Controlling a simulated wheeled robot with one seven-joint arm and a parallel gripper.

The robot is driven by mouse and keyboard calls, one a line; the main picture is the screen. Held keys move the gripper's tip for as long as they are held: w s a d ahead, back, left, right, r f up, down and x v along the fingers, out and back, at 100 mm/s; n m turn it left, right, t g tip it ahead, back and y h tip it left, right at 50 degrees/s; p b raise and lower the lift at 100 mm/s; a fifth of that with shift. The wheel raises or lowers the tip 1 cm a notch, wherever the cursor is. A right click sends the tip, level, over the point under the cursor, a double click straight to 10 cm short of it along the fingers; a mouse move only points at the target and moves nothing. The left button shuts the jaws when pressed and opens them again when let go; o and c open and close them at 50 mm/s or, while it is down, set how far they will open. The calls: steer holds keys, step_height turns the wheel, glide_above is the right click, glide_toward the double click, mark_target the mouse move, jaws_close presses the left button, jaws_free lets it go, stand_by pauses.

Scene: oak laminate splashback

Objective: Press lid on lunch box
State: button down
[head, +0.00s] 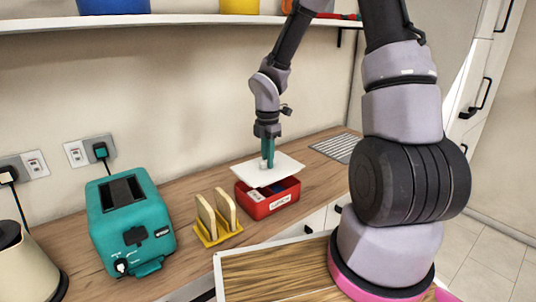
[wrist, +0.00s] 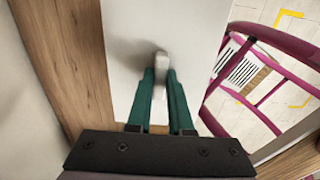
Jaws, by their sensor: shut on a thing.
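The red lunch box (head: 270,204) stands on the wooden counter, with a label on its front. The white lid (head: 285,169) is above it, tilted and not seated; part of the box's inside shows beneath the lid's front edge. My gripper (head: 266,163) is shut on the lid's small knob, above the box. In the wrist view the green fingers of my gripper (wrist: 160,82) close on the pale knob, and the white lid (wrist: 190,35) fills the middle. The lid hides the box in the wrist view.
A yellow rack (head: 218,235) with bread slices stands left of the box. A teal toaster (head: 130,225) is farther left, and a cream kettle (head: 28,270) is at the left edge. A grey slatted panel (head: 337,147) lies behind right. A shelf (head: 190,20) runs above.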

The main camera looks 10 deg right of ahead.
steer(key=shift+f, duration=2.3)
steer(key=shift+f, duration=0.6)
stand_by(0.9)
steer(key=shift+c, duration=1.3)
jaws_free()
steer(key=shift+r, duration=0.1)
steer(key=shift+r, duration=3.45)
jaws_close()
